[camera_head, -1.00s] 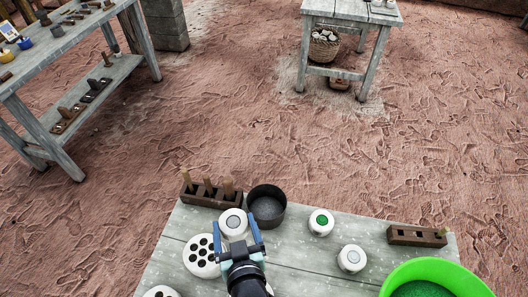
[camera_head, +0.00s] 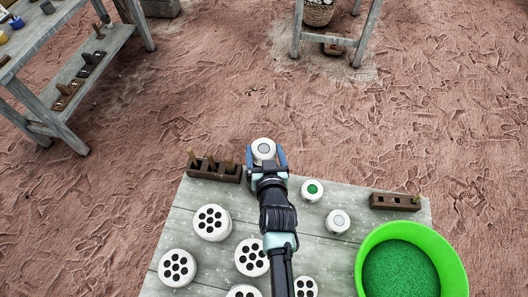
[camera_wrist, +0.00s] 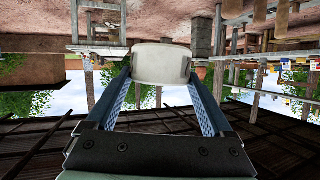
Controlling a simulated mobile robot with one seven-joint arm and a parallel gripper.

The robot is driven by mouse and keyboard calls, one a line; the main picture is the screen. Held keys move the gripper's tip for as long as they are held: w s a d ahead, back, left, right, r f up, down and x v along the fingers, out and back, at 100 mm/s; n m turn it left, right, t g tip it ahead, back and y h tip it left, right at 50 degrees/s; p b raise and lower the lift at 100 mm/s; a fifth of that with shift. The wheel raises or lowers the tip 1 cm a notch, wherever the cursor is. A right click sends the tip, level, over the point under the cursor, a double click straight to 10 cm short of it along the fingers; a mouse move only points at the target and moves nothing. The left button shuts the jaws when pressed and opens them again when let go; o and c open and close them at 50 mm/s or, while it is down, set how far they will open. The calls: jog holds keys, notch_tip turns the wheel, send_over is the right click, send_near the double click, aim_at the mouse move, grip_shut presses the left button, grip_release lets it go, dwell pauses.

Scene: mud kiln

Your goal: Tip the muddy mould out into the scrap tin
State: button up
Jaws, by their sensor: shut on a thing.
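My gripper (camera_head: 265,160) is shut on a round white mould (camera_head: 263,148) with a grey centre. In the head view the mould's grey face shows upward, at the table's far edge. In the wrist view the mould (camera_wrist: 161,63) sits between the fingertips and shows its side. That view is upside down, with ground at the top. The dark round tin seen earlier at the far edge is hidden now, at about where my gripper and arm cover the table. I cannot tell how high the mould is above it.
A wooden peg rack (camera_head: 214,169) stands left of my gripper. To the right are a green-centred white mould (camera_head: 313,190), a grey-centred one (camera_head: 338,221), a brown holed block (camera_head: 394,202) and a green tub (camera_head: 452,262). Several white holed discs (camera_head: 212,222) lie nearer.

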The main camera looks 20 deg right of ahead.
jog(key=shift+d+f+m+t+y+b, duration=0.1)
jog(key=shift+f+m+t+y+b, duration=0.55)
jog(key=shift+b, duration=2.35)
jog(key=f+m+y+b, duration=0.1)
jog(key=m+b, duration=0.1)
jog(key=b, duration=0.1)
jog(key=f+m+t+y+b, duration=0.1)
jog(key=f+m+b, duration=0.1)
jog(key=m+b, duration=0.1)
jog(key=shift+s+d+f+b, duration=0.1)
jog(key=shift+d+b, duration=0.1)
jog(key=shift+b, duration=0.1)
jog(key=f+m+t+b, duration=0.1)
jog(key=m+b, duration=0.2)
jog(key=m+t+y+b, duration=0.1)
jog(key=m+t+b, duration=0.1)
jog(key=m+b, duration=0.2)
jog(key=f+m+t+b, duration=0.1)
jog(key=m+b, duration=0.2)
jog(key=b, duration=0.1)
jog(key=shift+a+f+m+t+y, duration=0.25)
jog(key=shift+a+f+m+y, duration=0.1)
jog(key=shift+r, duration=0.1)
